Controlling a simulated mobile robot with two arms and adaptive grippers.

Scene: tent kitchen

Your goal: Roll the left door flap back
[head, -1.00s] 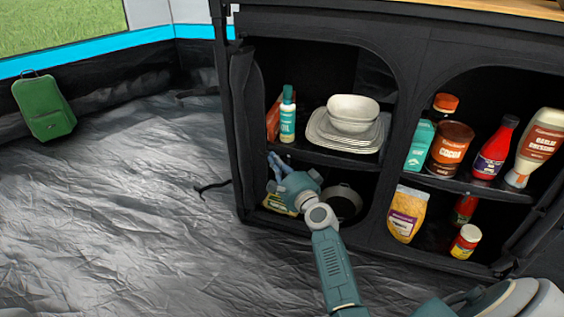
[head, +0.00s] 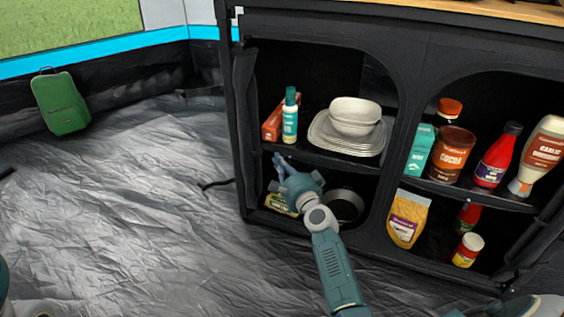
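The left door flap (head: 245,95) is black cloth gathered in a narrow strip along the left edge of the black cupboard's (head: 410,30) left opening. The left opening is uncovered and its shelves show. My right gripper (head: 280,162) is inside the lower left compartment, below the middle shelf, to the right of the flap's strip. The fingers are small and dark against the interior, so I cannot tell whether they are apart or shut. I see no cloth in them. My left gripper is not in view.
A yellow pack (head: 281,203) and a pan (head: 344,204) are below, near my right gripper. Food containers fill the right side. The floor (head: 120,200) is mostly clear; a green suitcase (head: 61,102) stands back left.

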